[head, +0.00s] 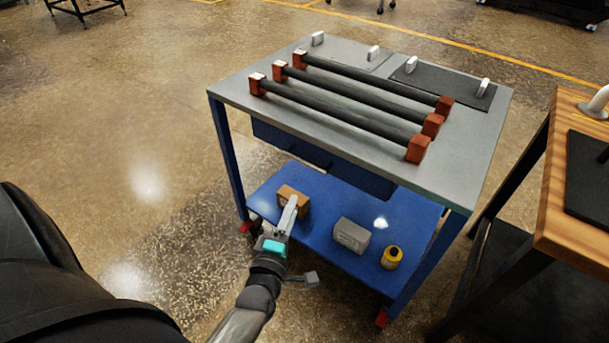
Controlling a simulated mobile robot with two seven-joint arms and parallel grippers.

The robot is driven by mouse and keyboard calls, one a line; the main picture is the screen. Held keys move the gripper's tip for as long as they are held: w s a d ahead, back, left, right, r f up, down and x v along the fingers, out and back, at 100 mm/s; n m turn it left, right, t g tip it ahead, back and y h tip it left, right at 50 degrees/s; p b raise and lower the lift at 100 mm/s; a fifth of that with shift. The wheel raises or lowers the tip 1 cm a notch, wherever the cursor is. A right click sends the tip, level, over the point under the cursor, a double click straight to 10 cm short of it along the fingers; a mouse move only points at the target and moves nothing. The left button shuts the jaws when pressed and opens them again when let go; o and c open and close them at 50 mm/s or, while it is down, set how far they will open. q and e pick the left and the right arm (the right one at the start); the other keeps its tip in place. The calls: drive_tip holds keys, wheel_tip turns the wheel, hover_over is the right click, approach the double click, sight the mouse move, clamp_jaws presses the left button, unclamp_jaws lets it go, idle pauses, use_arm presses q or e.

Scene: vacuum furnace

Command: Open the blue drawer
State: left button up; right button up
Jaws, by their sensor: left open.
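A blue drawer (290,146) hangs under the grey top of a blue-framed cart. Its dark blue front runs along the near side and looks shut, flush below the top. A second blue front section (362,180) continues to its right; I cannot tell if it is a separate drawer. No handle can be made out. My left gripper (302,238) is open and empty, its fingers spread wide. It appears in front of the cart's near side, below the drawer in the picture, and apart from it. My right gripper is not in view.
The cart's lower shelf (340,208) holds a brown box (294,196), a grey box (351,235) and a yellow container (391,258). Dark rods with red end blocks (418,149) lie on the grey top (232,88). A wooden-topped table (565,205) stands close at right. The left floor is clear.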

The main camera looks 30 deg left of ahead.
sight(304, 164)
use_arm(q)
drive_tip(key=shift+n, duration=0.4)
drive_tip(key=b+x, duration=0.1)
drive_tip(key=x, duration=0.3)
drive_tip(key=r+b+x, duration=0.1)
drive_tip(key=b+x, duration=0.1)
drive_tip(key=x, duration=0.3)
drive_tip(key=a+b+x, duration=0.1)
drive_tip(key=x, duration=0.3)
drive_tip(key=shift+w+a+r+b, duration=0.1)
drive_tip(key=shift+w+r+b, duration=0.1)
drive_tip(key=shift+w+b, duration=0.1)
drive_tip(key=shift+b+x, duration=0.3)
drive_tip(key=shift+x, duration=0.55)
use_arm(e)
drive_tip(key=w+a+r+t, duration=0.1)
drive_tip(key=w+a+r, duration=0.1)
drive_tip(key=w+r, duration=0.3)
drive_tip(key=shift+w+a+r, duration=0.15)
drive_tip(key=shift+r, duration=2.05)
use_arm(q)
clamp_jaws()
